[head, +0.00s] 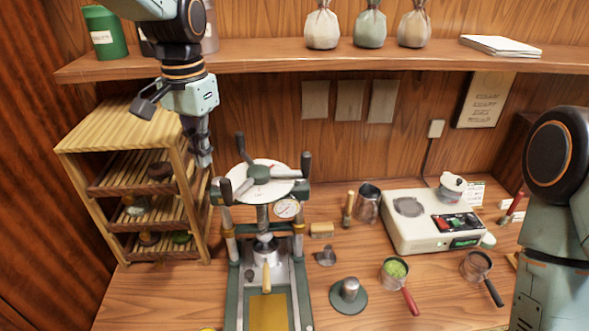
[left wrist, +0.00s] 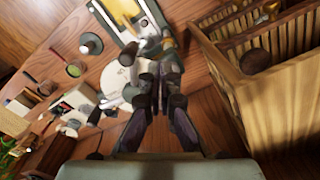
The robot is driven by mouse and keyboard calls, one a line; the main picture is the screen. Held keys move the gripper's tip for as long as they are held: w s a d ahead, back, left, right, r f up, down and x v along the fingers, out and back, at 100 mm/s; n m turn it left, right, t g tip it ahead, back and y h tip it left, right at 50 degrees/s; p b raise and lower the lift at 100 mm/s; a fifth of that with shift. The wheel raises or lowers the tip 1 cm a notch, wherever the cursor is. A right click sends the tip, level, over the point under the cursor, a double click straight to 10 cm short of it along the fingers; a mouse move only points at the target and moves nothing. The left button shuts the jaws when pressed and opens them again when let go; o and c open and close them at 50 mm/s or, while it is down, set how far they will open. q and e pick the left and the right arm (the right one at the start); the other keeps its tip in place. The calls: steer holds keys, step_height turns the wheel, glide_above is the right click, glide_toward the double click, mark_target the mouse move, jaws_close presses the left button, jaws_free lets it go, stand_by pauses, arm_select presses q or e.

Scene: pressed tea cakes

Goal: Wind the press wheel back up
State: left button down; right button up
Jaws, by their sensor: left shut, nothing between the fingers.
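The press wheel (head: 262,182) is a white disc with a green hub and dark upright handles, on top of the green and steel press (head: 236,285). A pressure gauge (head: 287,208) sits just below it. My left gripper (head: 203,160) is shut and empty, pointing down to the left of the wheel, seemingly apart from its handles. In the left wrist view the gripper's dark fingers (left wrist: 158,82) cover part of the white wheel (left wrist: 117,82). My right gripper is out of view; only part of my right arm shows at the right edge.
A slatted wooden rack (head: 95,190) with tea cakes stands close on the left. A shelf (head: 330,60) with cloth bags runs above. A white scale (head: 400,235), a red-handled cup (head: 395,272) and small tools lie right of the press.

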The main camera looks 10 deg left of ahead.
arm_select(q)
step_height(320, 180, down, 5)
steer(key=shift+d+r+b, duration=0.15)
steer(key=shift+b, duration=0.45)
stand_by(0.6)
steer(key=shift+d, duration=0.1)
steer(key=shift+s+d+r, duration=0.1)
steer(key=shift+s+d, duration=0.1)
steer(key=shift+d, duration=0.5)
steer(key=shift+s+p, duration=0.1)
steer(key=shift+p, duration=0.2)
